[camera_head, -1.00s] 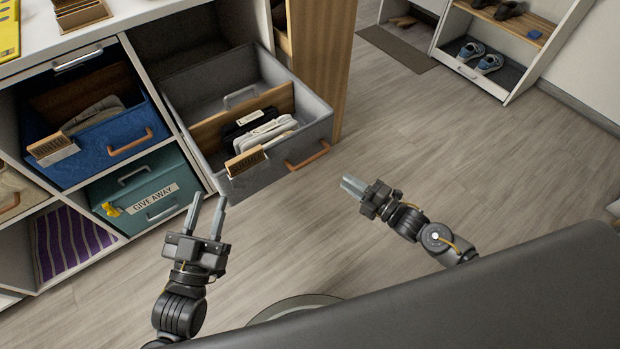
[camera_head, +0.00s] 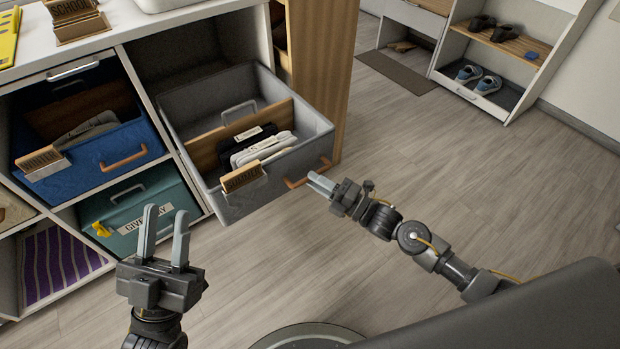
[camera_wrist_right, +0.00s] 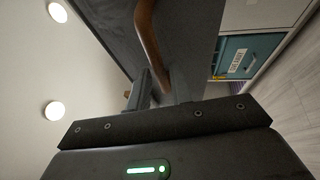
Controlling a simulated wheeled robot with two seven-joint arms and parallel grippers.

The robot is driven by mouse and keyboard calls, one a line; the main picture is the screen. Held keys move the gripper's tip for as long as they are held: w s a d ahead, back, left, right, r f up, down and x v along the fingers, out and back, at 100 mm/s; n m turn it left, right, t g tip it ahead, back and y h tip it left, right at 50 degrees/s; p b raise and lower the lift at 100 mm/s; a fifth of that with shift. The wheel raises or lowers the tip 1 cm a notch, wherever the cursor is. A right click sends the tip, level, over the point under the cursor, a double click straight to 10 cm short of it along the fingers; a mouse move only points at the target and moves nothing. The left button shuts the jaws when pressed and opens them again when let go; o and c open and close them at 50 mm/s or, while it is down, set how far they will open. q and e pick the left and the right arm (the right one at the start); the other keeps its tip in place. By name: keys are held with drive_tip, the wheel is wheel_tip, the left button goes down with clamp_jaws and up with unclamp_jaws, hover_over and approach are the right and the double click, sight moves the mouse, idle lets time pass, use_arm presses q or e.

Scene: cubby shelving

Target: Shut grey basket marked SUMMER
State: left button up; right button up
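The grey basket (camera_head: 240,205) is pulled well out of its upper cubby, with a wooden divider, dark and pale flat items and a brown front handle (camera_head: 308,174). Its wooden tag (camera_head: 243,177) is too small to read surely. My right gripper (camera_head: 321,184) is at the right end of that handle, fingers apart. In the right wrist view the handle (camera_wrist_right: 148,38) runs down to the fingers (camera_wrist_right: 163,92); I cannot tell whether it lies between them. My left gripper (camera_head: 165,235) is open and empty, in front of the lower cubbies, left of the grey basket.
A blue basket (camera_head: 90,160) sits in the cubby to the left. A teal GIVE AWAY box (camera_head: 135,212) is below, beside a purple striped cloth (camera_head: 60,262). A wooden panel (camera_head: 325,70) stands right of the grey basket. Open floor (camera_head: 460,190) lies to the right.

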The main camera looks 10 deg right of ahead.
drive_tip(key=shift+x, duration=1.15)
clamp_jaws()
